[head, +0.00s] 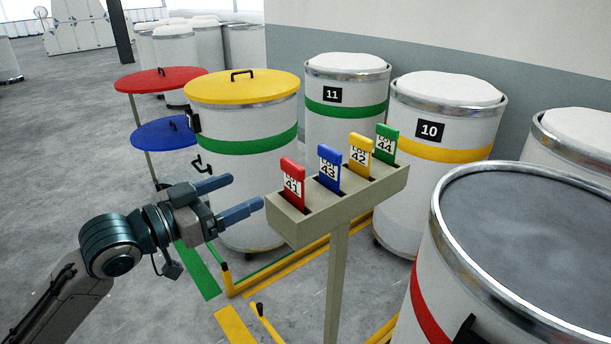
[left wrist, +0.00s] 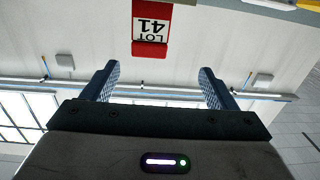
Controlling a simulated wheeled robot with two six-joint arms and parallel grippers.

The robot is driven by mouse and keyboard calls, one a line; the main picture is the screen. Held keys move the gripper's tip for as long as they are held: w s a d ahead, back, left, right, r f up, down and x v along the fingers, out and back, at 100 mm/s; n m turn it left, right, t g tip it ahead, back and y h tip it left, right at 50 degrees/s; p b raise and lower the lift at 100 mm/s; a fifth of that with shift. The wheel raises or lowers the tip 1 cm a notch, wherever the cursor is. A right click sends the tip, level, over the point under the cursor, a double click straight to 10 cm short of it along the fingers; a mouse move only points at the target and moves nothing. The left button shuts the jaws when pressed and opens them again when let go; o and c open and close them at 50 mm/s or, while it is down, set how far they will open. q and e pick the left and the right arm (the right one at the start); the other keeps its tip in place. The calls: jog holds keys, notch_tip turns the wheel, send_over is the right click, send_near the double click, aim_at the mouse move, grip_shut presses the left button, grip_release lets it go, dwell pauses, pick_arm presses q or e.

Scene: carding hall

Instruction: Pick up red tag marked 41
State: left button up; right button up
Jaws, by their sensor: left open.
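The red tag marked 41 (head: 292,185) stands upright in the left-most slot of a beige tag rack (head: 335,213) on a post. My left gripper (head: 238,198) is open and empty, to the left of the rack and apart from the tag. In the left wrist view the red tag (left wrist: 151,27) appears upside down, beyond and roughly between the two open fingers (left wrist: 160,85). The tag's lower end is hidden in the slot. My right gripper is not in view.
Blue tag 43 (head: 329,168), yellow tag 42 (head: 359,155) and green tag 44 (head: 386,143) stand in the same rack. A drum with a yellow lid (head: 240,87) stands behind my gripper. A large open drum (head: 440,255) is close at right. Grey floor (head: 60,150) is clear at left.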

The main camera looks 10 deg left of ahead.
aim_at(288, 166)
pick_arm(q)
jog(key=shift+m, duration=0.4)
jog(key=w+d, duration=0.1)
jog(key=w+d+r+p, duration=0.1)
jog(key=d, duration=0.1)
jog(key=d+p, duration=0.1)
jog(key=shift+w+d+r, duration=0.2)
jog(key=shift+w+d, duration=0.15)
jog(key=shift+w, duration=0.05)
jog(key=shift+w+d+r+p, duration=0.15)
jog(key=shift+w+r+p, duration=0.1)
jog(key=shift+w+p, duration=0.15)
jog(key=p+x, duration=0.2)
jog(key=x, duration=0.1)
jog(key=shift+w+r, duration=0.15)
jog(key=shift+w, duration=0.25)
jog(key=shift+w+d+p, duration=0.3)
jog(key=shift+a, duration=0.1)
